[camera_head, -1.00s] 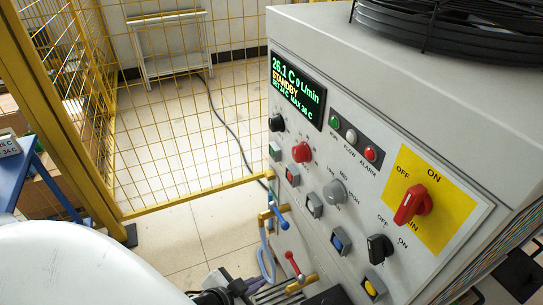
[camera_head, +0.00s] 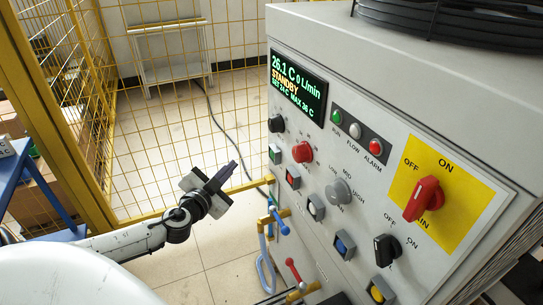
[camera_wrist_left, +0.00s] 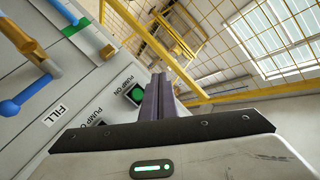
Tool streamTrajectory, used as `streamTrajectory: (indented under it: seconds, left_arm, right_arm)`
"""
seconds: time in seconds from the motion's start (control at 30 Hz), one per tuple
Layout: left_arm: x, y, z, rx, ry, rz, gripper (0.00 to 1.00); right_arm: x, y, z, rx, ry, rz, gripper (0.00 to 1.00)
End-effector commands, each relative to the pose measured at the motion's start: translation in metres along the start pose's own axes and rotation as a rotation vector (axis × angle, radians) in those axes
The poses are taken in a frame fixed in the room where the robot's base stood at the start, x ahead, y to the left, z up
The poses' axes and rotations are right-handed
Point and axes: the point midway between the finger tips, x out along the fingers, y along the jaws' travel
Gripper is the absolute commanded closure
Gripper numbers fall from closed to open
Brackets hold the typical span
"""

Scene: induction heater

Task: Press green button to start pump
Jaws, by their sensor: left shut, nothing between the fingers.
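The green button (camera_head: 275,154) is a small square push button at the left edge of the panel, below the black knob. In the left wrist view the green button (camera_wrist_left: 134,94) sits beside a "PUMP ON" label, just left of my fingers. My left gripper (camera_head: 233,167) is shut and empty, to the left of the panel and apart from the button in the head view. Its closed dark fingers also show in the left wrist view (camera_wrist_left: 157,98). My right gripper is not in view.
The panel's display (camera_head: 298,86) reads STANDBY, 26.1 C and 0 L/min. A red button (camera_head: 293,177) is just below the green one, and a red knob (camera_head: 302,152) is to its right. Blue-handled (camera_head: 280,222) and red-handled (camera_head: 293,270) valves stick out lower down. A yellow mesh fence (camera_head: 150,110) stands behind.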

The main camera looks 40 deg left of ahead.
Motion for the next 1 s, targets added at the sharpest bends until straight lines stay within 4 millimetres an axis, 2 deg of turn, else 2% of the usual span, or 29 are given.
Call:
streamTrajectory:
  seconds: [0.23, 0.7, 1.0]
  left_arm:
    - [0.008, 0.005, -0.007, -0.002, 0.001, -0.001, 1.00]
    - [0.051, 0.038, -0.036, -0.004, -0.001, -0.001, 1.00]
    - [0.061, 0.046, -0.044, -0.001, -0.001, 0.002, 1.00]
  right_arm:
    - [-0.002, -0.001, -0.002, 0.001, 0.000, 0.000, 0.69]
    - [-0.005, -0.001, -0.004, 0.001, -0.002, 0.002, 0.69]
    - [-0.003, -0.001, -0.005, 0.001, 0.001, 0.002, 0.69]
